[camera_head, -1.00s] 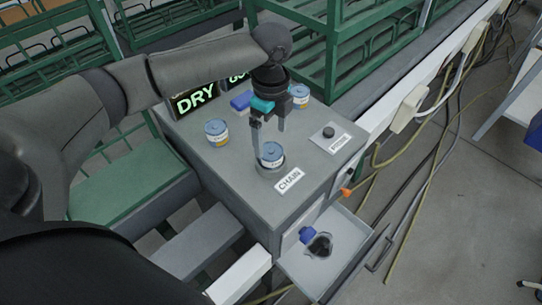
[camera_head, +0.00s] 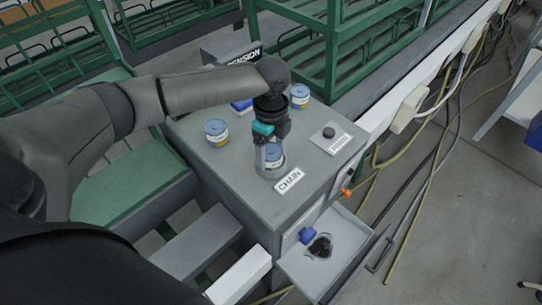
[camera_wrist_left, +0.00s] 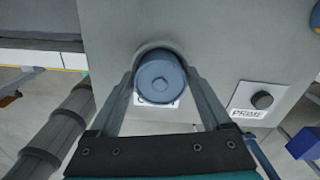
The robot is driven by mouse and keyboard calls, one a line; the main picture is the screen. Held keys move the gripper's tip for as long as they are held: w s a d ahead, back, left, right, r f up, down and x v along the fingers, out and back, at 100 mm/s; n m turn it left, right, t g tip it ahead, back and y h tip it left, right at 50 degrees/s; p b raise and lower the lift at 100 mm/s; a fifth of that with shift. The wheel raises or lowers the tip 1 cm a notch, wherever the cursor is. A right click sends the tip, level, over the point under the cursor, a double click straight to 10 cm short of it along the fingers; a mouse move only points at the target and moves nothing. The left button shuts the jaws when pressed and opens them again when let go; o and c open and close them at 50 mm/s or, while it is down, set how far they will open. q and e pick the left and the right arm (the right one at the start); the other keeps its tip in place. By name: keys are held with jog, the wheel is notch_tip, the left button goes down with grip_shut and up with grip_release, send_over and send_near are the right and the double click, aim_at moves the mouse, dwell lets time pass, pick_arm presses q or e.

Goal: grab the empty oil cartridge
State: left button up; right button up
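A blue-topped cartridge (camera_head: 271,153) stands upright in a round holder by the CHAIN label on the grey cabinet top; its lid (camera_wrist_left: 161,78) fills the middle of the left wrist view. My left gripper (camera_head: 270,150) is lowered over it, one finger on each side, and looks open. Whether the fingers touch it cannot be told. The wrist view shows the fingers (camera_wrist_left: 163,85) straddling it. Two similar cartridges stand on the cabinet, one at the left (camera_head: 216,133) and one at the back (camera_head: 299,97). Whether any is empty cannot be seen. My right gripper is not in view.
A blue item (camera_head: 241,105) lies behind my gripper. A black knob (camera_head: 328,132) with a PRIME label is at the right. Green racks (camera_head: 335,60) stand behind.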

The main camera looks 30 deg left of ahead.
pick_arm(q)
jog(key=c, duration=1)
jog(key=shift+r, duration=0.15)
